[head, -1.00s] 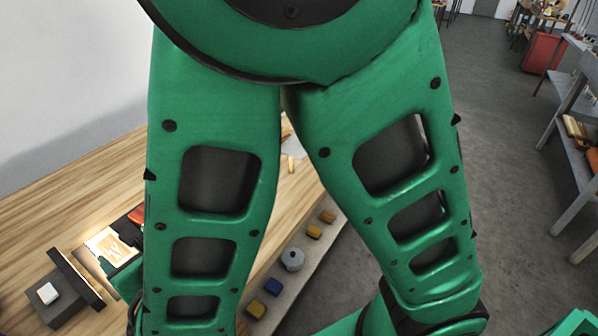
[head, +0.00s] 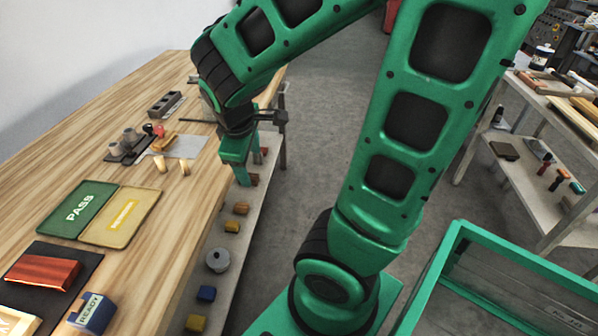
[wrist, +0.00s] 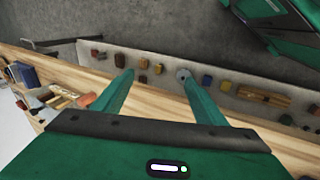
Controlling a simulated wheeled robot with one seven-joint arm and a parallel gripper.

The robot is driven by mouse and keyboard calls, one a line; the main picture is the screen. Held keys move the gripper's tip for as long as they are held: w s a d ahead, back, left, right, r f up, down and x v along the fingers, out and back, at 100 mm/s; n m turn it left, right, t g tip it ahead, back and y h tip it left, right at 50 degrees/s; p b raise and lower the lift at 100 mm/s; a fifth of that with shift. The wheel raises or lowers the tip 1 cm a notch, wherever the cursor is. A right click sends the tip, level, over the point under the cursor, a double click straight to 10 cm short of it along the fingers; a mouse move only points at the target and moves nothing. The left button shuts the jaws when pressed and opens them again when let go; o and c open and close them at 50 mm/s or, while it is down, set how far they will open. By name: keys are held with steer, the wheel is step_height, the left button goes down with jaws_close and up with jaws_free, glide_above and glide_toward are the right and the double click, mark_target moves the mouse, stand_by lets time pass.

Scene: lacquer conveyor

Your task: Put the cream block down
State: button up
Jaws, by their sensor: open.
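I cannot make out the cream block in either view now. My gripper (head: 243,178) is beyond the table's right edge, above the grey belt strip, pointing downward. In the wrist view its two green fingers (wrist: 155,76) are spread wide apart with nothing held between them. Small brown blocks on the strip show in the gap between the fingers, but lie beyond them.
The wooden table (head: 120,185) carries a green PASS mat (head: 82,205), a yellow mat (head: 122,214), a red block (head: 42,270) and a blue READY box (head: 92,313). The belt strip holds a grey cylinder (head: 217,259) and several blocks. A green-framed bin (head: 455,240) stands at right.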

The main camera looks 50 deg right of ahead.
steer(key=s+d+r+m+g+y, duration=0.1)
steer(key=s+d+m, duration=0.2)
steer(key=s+m, duration=0.2)
steer(key=shift+s+m+g, duration=0.3)
steer(key=shift+s, duration=0.55)
steer(key=shift+o, duration=0.4)
steer(key=s+r+m+g+y, duration=0.1)
steer(key=s+r+m+y, duration=0.1)
steer(key=s+m, duration=0.4)
steer(key=shift+s, duration=1.05)
steer(key=shift+s+a+r+m+y, duration=0.15)
steer(key=shift+s+a+m+y, duration=0.15)
steer(key=shift+m, duration=0.1)
